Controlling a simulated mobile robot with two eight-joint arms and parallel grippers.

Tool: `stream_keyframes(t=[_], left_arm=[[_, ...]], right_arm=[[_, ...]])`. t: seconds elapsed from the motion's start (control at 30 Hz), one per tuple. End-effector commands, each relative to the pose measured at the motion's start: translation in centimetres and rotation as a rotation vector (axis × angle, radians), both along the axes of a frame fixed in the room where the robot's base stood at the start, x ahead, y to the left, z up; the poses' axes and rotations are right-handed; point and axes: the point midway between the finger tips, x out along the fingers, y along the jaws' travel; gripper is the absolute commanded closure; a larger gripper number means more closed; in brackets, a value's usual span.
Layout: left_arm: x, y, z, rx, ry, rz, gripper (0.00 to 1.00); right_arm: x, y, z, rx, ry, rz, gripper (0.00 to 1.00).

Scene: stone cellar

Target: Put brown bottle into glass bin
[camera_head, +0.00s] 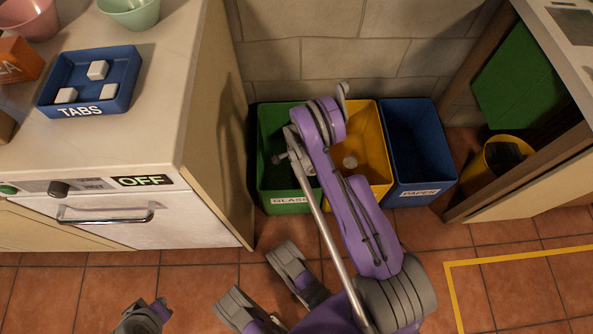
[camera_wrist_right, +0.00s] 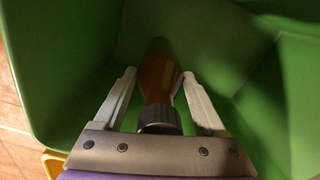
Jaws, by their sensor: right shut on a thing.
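The brown bottle (camera_wrist_right: 157,72) is between the two pale fingers of my right gripper (camera_wrist_right: 159,76) in the right wrist view. The gripper is shut on it, with the bottle's dark cap end toward the palm. Green bin walls surround them in that view. In the head view the glass bin (camera_head: 275,190) is green, labelled GLASS, and stands on the floor beside the counter. My right arm reaches over the bins, and its wrist covers part of the green one. The bottle is hidden there.
A yellow bin (camera_head: 374,150) with a pale round item inside and a blue PAPER bin (camera_head: 422,160) stand right of the glass bin. A counter (camera_head: 160,100) at left holds a blue TABS tray (camera_head: 62,110). A wooden cabinet stands right.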

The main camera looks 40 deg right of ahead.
Motion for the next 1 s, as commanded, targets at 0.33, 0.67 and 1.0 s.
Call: stream_keyframes(t=[0.33,0.67,1.0], left_arm=[[0.1,0.0,-0.4,0.0,-0.001,0.0,1.0],[0.1,0.0,-0.4,0.0,-0.001,0.0,1.0],[0.1,0.0,-0.4,0.0,-0.001,0.0,1.0]], right_arm=[[0.0,0.0,-2.2,0.0,0.0,0.001,1.0],[0.0,0.0,-3.0,0.0,0.0,0.001,1.0],[0.0,0.0,-3.4,0.0,0.0,0.001,0.07]])
